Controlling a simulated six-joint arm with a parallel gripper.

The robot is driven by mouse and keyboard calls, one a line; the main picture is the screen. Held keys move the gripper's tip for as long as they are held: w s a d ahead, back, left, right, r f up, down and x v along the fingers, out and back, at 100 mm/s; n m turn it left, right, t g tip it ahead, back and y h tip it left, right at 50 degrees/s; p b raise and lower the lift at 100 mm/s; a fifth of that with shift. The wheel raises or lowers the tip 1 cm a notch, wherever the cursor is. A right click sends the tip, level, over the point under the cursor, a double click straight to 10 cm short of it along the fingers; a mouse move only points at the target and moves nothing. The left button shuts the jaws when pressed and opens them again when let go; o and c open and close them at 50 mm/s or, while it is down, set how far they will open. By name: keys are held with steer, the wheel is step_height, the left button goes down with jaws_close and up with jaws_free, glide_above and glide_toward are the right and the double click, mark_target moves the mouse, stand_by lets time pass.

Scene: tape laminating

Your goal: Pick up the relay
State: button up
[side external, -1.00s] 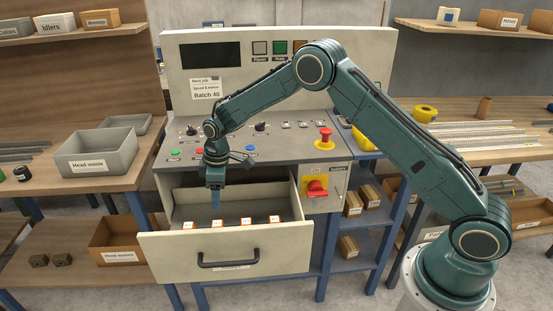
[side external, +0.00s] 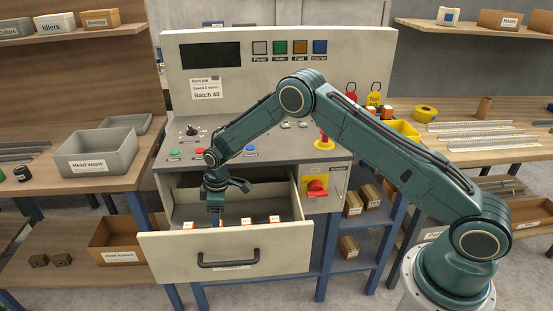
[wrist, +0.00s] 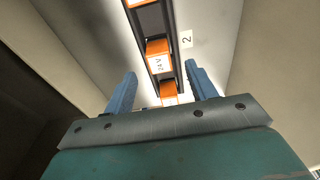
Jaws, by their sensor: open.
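Several small orange relays with white labels stand in a row inside the open drawer (side external: 270,254). In the side view, one relay (side external: 187,225) shows left of my gripper and another relay (side external: 246,221) to its right. My gripper (side external: 217,218) points down into the drawer, and its tip largely hides the relay there. In the wrist view, my gripper (wrist: 160,70) is open, with one blue finger on each side of the row. A relay marked 24V (wrist: 158,58) sits in a dark rail ahead, and an orange relay (wrist: 168,92) shows between the fingers, partly hidden by the gripper body.
The drawer's front panel with its black handle (side external: 229,262) stands close to my gripper. The control panel (side external: 265,150) with its knobs and buttons lies above and behind. A red switch (side external: 317,187) is to the right. The drawer's back part looks empty.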

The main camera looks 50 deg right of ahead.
steer(key=shift+w+a+f, duration=0.1)
steer(key=shift+f, duration=1.1)
steer(key=shift+w+a+f, duration=0.1)
steer(key=shift+f, duration=1.1)
steer(key=c, duration=1.1)
steer(key=shift+r, duration=0.15)
step_height(320, 180, up, 20)
steer(key=shift+f, duration=0.1)
steer(key=shift+d, duration=0.1)
